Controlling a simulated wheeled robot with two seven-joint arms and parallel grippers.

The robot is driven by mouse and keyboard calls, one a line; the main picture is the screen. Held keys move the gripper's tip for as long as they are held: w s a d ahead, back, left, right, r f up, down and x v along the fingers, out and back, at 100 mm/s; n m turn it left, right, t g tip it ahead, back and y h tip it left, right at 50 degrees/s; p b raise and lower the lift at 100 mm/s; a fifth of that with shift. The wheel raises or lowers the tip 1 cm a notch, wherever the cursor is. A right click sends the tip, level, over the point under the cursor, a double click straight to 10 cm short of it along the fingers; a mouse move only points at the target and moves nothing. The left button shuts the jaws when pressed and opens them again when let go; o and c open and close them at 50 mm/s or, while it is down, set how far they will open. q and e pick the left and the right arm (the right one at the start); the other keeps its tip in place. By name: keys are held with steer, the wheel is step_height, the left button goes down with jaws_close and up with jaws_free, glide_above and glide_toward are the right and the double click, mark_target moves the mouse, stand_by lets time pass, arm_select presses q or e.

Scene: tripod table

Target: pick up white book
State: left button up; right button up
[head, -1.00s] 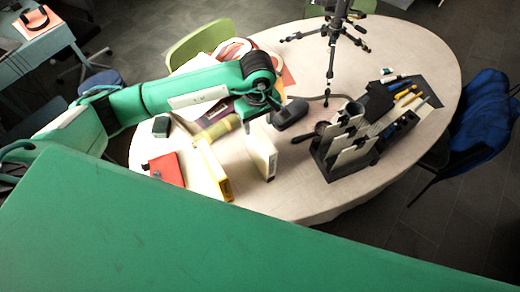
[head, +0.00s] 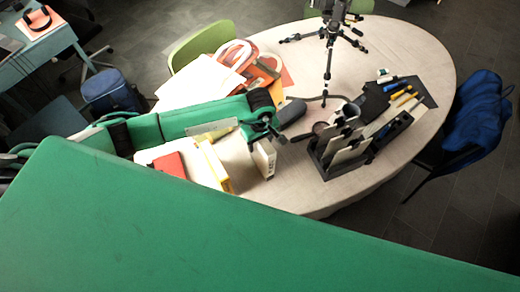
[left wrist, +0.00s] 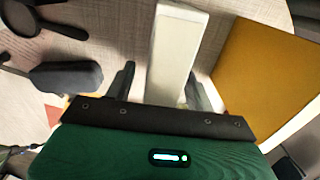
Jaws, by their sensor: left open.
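The white book (head: 264,160) stands upright on the round table, near its front edge. My left gripper (head: 265,134) is right over its top in the head view. In the left wrist view, the white book (left wrist: 178,45) lies between the two spread dark fingers of my left gripper (left wrist: 160,88). The fingers are open, one on each side of the book, with a visible gap on the left; I cannot tell whether the right finger touches it. My right gripper is not in view.
A yellow book (head: 214,166) stands just left of the white one; it also shows close by in the left wrist view (left wrist: 262,70). A red book (head: 169,165) lies further left. A dark rounded object (head: 291,112), a black organizer (head: 322,166) and a tripod (head: 328,70) are to the right.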

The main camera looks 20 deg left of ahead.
arm_select(q)
steer(key=shift+c, duration=0.2)
jaws_close()
steer(key=shift+r, duration=0.1)
stand_by(1.0)
